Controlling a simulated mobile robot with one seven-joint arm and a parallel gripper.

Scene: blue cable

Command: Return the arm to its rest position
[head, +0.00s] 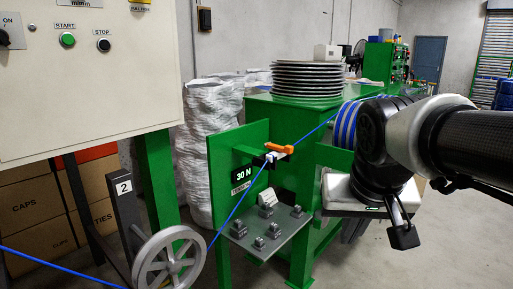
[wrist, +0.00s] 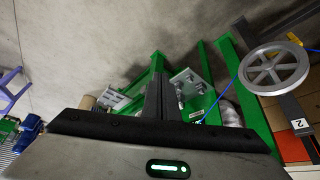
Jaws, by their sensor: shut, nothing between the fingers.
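My gripper (head: 354,230) hangs at the right of the head view, below its white hand, in front of the green machine (head: 285,113). In the wrist view, my gripper (wrist: 160,80) has its dark fingers together with nothing between them. My black and white arm (head: 450,135) reaches in from the right edge. The blue cable (head: 226,217) runs from the lower left past the grey wheel, up by the orange-handled clamp (head: 279,148), to the blue spool (head: 346,124). The gripper is apart from the cable.
A grey spoked wheel (head: 169,263) stands at front left under a control panel (head: 80,90). Stacked discs (head: 307,77) sit on the machine. Floor (head: 450,250) is clear at the lower right.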

